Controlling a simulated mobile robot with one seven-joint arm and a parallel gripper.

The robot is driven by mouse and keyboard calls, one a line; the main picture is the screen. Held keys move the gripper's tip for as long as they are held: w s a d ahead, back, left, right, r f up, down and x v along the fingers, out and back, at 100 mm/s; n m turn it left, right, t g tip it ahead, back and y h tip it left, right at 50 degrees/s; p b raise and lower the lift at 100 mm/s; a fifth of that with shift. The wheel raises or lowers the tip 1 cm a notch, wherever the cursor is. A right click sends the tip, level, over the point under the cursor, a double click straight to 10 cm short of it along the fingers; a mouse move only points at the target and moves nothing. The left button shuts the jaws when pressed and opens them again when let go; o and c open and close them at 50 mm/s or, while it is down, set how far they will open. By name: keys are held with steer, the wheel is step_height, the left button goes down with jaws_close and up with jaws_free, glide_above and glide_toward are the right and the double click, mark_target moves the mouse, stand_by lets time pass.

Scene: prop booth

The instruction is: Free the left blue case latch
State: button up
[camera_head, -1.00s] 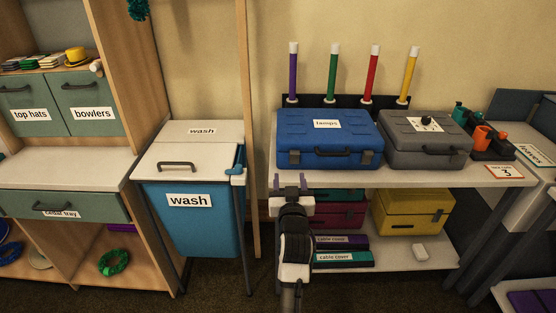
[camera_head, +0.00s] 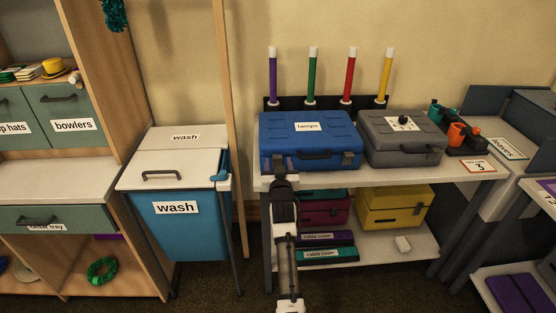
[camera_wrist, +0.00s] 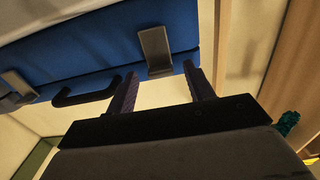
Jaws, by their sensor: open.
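The blue case (camera_head: 300,128), labelled "lamps", sits closed on the table with its front toward me. Its left latch (camera_head: 275,161) is a grey plate on the front left. The right latch (camera_head: 347,159) and a dark handle (camera_head: 318,154) are also on the front. My gripper (camera_head: 281,180) is just in front of and below the left latch. In the wrist view, which looks turned over, the left latch (camera_wrist: 154,48) lies ahead between the open purple fingers (camera_wrist: 162,75). The fingers look apart from it. I cannot tell whether the latch is fastened.
A grey case (camera_head: 402,140) stands close to the right of the blue case. Coloured rods (camera_head: 313,75) stand behind. A wash bin (camera_head: 178,225) and a wooden post (camera_head: 232,120) are to the left. The shelf below holds a yellow box (camera_head: 395,208) and cable covers (camera_head: 328,254).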

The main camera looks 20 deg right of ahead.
steer(key=shift+w+d, duration=0.15)
steer(key=shift+w, duration=0.45)
steer(key=shift+c, duration=0.4)
steer(key=c, duration=0.9)
steer(key=shift+f, duration=0.1)
